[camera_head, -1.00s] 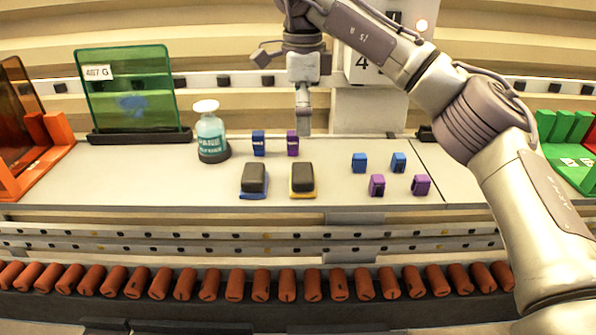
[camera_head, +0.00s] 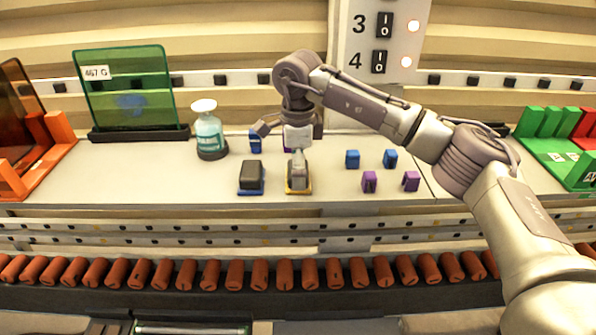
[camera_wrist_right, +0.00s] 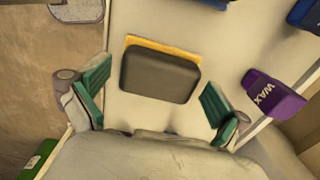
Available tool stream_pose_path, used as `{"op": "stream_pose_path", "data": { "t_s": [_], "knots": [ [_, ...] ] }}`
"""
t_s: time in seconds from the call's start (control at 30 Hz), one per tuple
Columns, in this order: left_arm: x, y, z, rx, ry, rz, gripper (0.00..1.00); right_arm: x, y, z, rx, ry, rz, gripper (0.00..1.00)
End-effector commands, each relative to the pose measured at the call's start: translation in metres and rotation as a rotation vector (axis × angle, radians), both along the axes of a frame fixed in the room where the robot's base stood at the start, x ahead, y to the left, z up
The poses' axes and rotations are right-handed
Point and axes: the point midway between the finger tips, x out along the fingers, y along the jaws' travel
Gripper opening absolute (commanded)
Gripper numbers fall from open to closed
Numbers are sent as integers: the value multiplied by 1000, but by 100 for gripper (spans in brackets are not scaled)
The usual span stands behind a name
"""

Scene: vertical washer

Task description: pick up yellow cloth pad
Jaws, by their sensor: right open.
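The yellow cloth pad (camera_head: 299,191) lies on the table, a dark grey block-shaped top over a yellow base. In the head view my right gripper (camera_head: 298,178) is over it and covers much of it. In the right wrist view the yellow pad (camera_wrist_right: 160,72) shows its dark top and a yellow edge. There my right gripper (camera_wrist_right: 155,78) is open, with one green-lined finger on each side of the pad and gaps between. I cannot tell the exact height of the fingers over the table. My left gripper is not in view.
A similar blue-based pad (camera_head: 251,176) lies just left. A spray bottle (camera_head: 208,132) stands behind left. A purple WAX box (camera_wrist_right: 272,97) is near the right finger in the wrist view. Small blue (camera_head: 353,159) and purple boxes (camera_head: 369,181) stand to the right.

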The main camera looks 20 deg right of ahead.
Motion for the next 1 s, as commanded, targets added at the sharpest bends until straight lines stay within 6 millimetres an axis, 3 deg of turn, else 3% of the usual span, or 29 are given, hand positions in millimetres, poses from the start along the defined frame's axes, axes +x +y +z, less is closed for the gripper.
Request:
{"op": "stream_pose_path", "data": {
  "t_s": [0.13, 0.47, 0.77, 1.0],
  "knots": [
    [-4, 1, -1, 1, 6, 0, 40, 0, 0, 0, 0, 0, 0, 97],
    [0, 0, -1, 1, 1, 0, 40, 0, 0, 0, 0, 0, 0, 43],
    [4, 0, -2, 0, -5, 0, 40, 0, 0, 2, 0, -1, 0, 43],
    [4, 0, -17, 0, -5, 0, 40, 1, 1, 25, 1, -5, 0, 43]
  ]
}}
